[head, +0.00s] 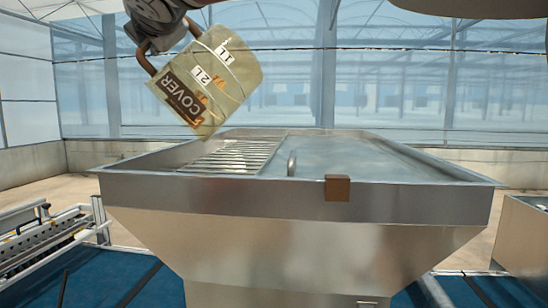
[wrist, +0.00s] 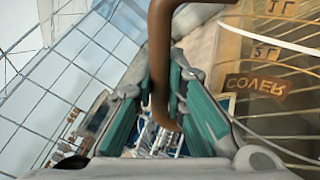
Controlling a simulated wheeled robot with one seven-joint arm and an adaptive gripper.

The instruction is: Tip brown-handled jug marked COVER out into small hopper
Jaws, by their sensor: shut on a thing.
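The clear jug marked COVER (head: 212,80) is in the air, strongly tilted, over the left back part of the steel hopper (head: 290,235) in the head view. Its dark COVER label and 1L and 2L marks show; it also fills the right of the wrist view (wrist: 285,115). My gripper (head: 150,45) is shut on its brown handle (wrist: 160,60), which lies between the green finger pads. A slatted grate (head: 235,157) covers the left part of the hopper top, below the jug. No falling stream shows. How much the jug holds is unclear.
A smooth grey surface fills the right of the hopper top, with an upright metal handle (head: 291,164) beside the grate. A brown block (head: 337,188) sits on the front rim. Machinery with rails (head: 45,240) stands at left, another metal bin (head: 525,240) at right.

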